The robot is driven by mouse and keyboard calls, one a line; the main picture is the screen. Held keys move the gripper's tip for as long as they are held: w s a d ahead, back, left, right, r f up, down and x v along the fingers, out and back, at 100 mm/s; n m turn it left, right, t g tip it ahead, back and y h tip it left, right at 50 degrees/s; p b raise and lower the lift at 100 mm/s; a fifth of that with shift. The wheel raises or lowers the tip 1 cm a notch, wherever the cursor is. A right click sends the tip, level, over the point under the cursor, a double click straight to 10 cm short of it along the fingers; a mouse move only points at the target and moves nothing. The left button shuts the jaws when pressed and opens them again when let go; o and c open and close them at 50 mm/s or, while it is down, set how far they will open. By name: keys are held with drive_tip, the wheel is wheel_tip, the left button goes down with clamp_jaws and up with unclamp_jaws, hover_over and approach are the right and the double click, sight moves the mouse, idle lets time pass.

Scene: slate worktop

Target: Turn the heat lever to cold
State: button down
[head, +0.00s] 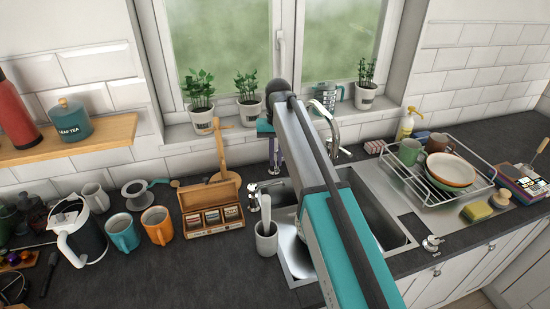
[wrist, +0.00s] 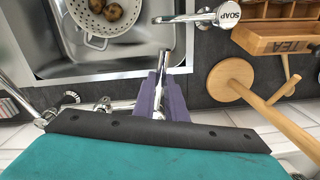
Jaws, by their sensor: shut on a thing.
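The chrome heat lever (wrist: 163,66) stands between the purple fingers of my gripper (wrist: 162,88) in the wrist view. The fingers are shut on it, one on each side, and cover part of its length. In the head view my gripper (head: 276,164) is beyond the sink's back left corner, partly behind my arm. The lever is too small and hidden there to tell its angle. The chrome tap (head: 325,118) rises at the back of the sink; part of it shows at the left of the wrist view (wrist: 18,100). Any hot or cold marks cannot be made out.
A wooden stand (wrist: 232,80) and tea box (head: 214,222) are beside the sink. A colander (wrist: 105,20) with potatoes sits in the basin. The dish rack (head: 455,203) stands right; potted plants (head: 249,108) line the sill.

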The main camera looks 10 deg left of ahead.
drive_tip(key=shift+w+d+r+n, duration=0.15)
drive_tip(key=shift+w+d+n, duration=0.15)
drive_tip(key=shift+w, duration=0.05)
drive_tip(key=c, duration=1.8)
unclamp_jaws()
drive_tip(key=shift+s, duration=0.1)
drive_tip(key=shift+r+p, duration=0.35)
drive_tip(key=shift+r, duration=0.15)
wheel_tip(320, 180, up, 13)
drive_tip(key=p, duration=0.7)
drive_tip(key=shift+f, duration=0.2)
drive_tip(key=shift+d+f, duration=0.1)
